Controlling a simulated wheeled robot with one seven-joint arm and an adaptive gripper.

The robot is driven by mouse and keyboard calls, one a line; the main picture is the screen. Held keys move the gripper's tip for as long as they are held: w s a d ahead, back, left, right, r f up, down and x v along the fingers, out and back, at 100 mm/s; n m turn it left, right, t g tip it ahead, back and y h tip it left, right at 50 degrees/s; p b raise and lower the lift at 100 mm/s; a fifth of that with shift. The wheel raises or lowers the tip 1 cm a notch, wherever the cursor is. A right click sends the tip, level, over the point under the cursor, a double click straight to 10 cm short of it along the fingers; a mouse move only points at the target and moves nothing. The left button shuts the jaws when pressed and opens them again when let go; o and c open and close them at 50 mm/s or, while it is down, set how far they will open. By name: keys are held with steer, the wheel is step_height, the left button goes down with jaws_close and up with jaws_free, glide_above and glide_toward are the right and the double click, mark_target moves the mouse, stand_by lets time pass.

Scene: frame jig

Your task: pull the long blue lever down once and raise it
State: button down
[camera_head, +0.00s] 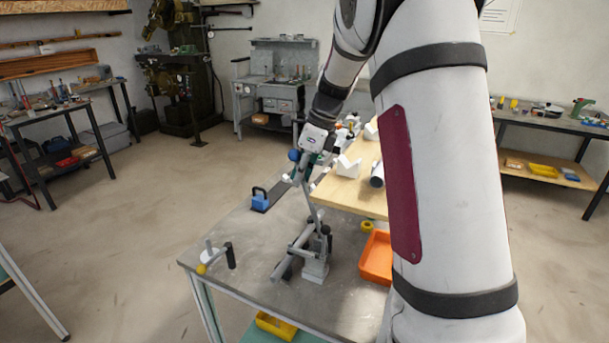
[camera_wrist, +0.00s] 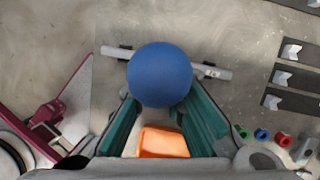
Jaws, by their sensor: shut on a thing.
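The long lever is a thin grey rod (camera_head: 312,208) with a round blue knob (camera_head: 294,155). It rises nearly upright, tilted slightly left, from a grey clamp-like fixture (camera_head: 316,266) on the metal table. My gripper (camera_head: 303,170) is at the lever's upper end and shut on it, at the knob. In the wrist view the blue knob (camera_wrist: 160,75) sits between and beyond the teal finger pads (camera_wrist: 160,108). The knob hides most of the rod there, and the exact finger contact is hidden.
On the metal table (camera_head: 240,238) stand a blue block with a dark handle (camera_head: 260,201), a crank (camera_head: 215,257) at the left corner and an orange tray (camera_head: 377,258) at right. A wooden board (camera_head: 345,190) with white blocks lies behind the lever. Floor at left is free.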

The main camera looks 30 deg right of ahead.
steer(key=w+a+f+g+h+b, duration=0.5)
steer(key=w+f+g+b, duration=0.3)
steer(key=w+f+b, duration=0.2)
steer(key=shift+a+f+m+g+h+b, duration=0.3)
steer(key=shift+a+f+b, duration=0.55)
steer(key=shift+f+b, duration=0.1)
steer(key=c, duration=1.7)
jaws_free()
steer(key=shift+o, duration=0.2)
